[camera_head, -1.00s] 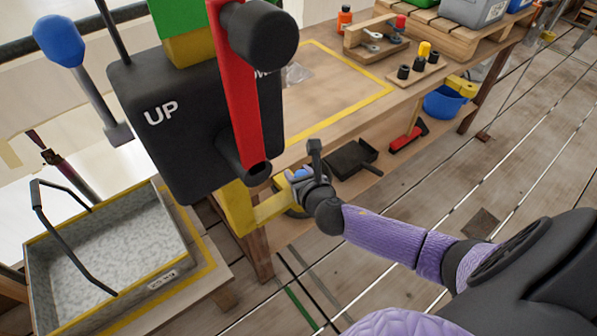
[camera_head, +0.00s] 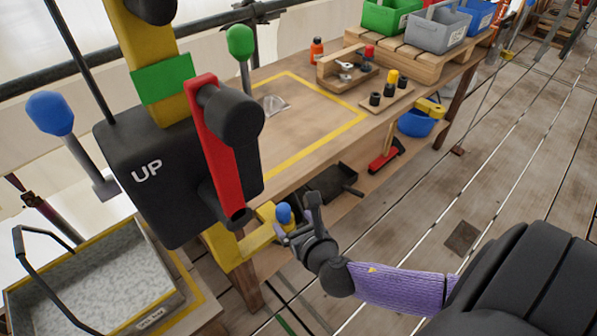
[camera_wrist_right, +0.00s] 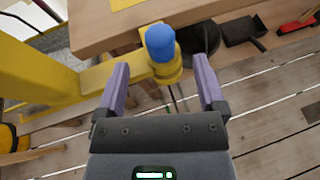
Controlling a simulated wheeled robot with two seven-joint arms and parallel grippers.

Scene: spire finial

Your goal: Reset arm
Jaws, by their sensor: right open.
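My right gripper (camera_head: 297,222) is open, with its two fingers apart in the right wrist view (camera_wrist_right: 164,82). A blue knob (camera_head: 283,213) on a yellow arm (camera_head: 250,238) is just beyond the fingers. In the right wrist view the blue knob (camera_wrist_right: 160,42) stands on a round yellow base (camera_wrist_right: 166,70), in line with the gap between the fingers; nothing shows as gripped. A black box marked UP (camera_head: 150,185) with a red lever (camera_head: 222,150) stands left of the gripper. My left gripper is not in view.
A wooden workbench (camera_head: 290,120) with a yellow taped square lies behind. A lever with a green knob (camera_head: 240,42) and one with a blue knob (camera_head: 50,112) rise near the box. A grey tray (camera_head: 90,285) sits at lower left.

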